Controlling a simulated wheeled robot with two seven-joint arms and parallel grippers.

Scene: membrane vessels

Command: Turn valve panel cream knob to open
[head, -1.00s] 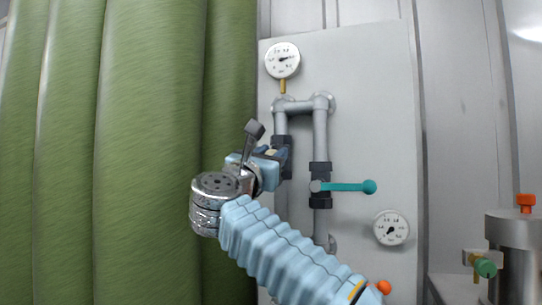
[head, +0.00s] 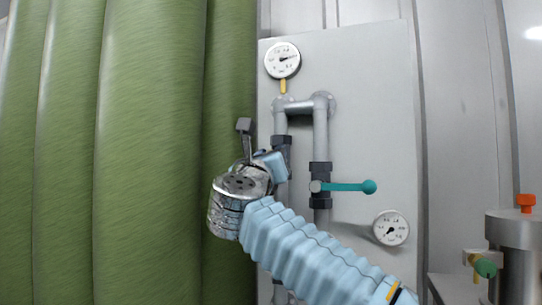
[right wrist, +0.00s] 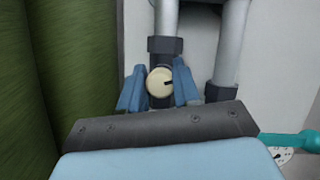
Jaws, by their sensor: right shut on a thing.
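The valve panel (head: 375,110) is a pale grey board carrying grey pipes. In the right wrist view, the round cream knob (right wrist: 159,82) with a dark pointer mark sits on a dark valve body. The light-blue fingers of my right gripper (right wrist: 160,88) stand on either side of the knob, shut on it. In the head view, my right gripper (head: 277,165) is at the left pipe's dark fitting, and it and my wrist hide the knob. My left gripper is in neither view.
A teal lever (head: 345,187) sticks out right of the second pipe. Two gauges (head: 283,60) (head: 391,228) are on the panel. A green curtain-like membrane (head: 150,130) fills the left, close to my wrist. A metal vessel (head: 518,255) with an orange cap stands at right.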

